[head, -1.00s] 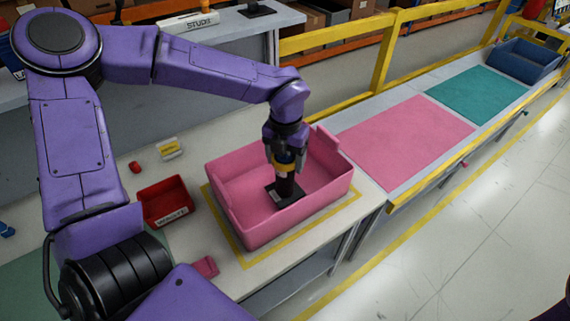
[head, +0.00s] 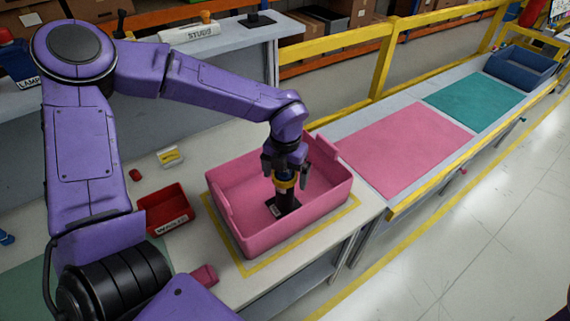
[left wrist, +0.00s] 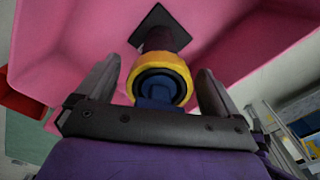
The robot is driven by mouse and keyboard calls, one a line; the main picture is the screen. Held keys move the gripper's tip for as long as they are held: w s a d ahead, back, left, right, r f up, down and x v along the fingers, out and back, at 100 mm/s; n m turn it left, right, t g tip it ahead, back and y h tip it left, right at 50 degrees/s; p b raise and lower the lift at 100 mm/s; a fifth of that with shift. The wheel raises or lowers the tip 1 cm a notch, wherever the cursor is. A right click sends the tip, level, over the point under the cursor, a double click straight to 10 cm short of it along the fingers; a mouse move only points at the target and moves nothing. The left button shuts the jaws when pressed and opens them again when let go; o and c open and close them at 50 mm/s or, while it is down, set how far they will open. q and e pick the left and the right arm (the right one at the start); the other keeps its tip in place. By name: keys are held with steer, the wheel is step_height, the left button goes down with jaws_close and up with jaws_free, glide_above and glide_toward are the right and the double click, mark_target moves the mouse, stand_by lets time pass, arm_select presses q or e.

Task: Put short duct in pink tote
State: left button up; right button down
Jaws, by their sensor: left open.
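The short duct (head: 283,201) is a dark upright tube with a yellow ring near its top and a flat black square base. It stands inside the pink tote (head: 296,223), near the middle, and seems to rest on its floor. My left gripper (head: 287,172) is over the duct's top, pointing down, with its fingers spread apart. In the left wrist view, the yellow ring (left wrist: 160,87) sits between the open fingers with a gap on both sides, and the black base (left wrist: 160,27) lies beyond. My right gripper is not in view.
A red bin (head: 166,208) stands left of the tote on the bench. A small pink block (head: 204,275) lies at the front. A pink mat (head: 405,148), a teal mat (head: 474,97) and a blue tote (head: 521,68) line the bench to the right. A yellow rail (head: 381,58) runs behind.

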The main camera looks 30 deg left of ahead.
arm_select(q)
step_height(320, 180, up, 12)
steer(key=shift+f+b, duration=0.15)
steer(key=shift+b, duration=0.9)
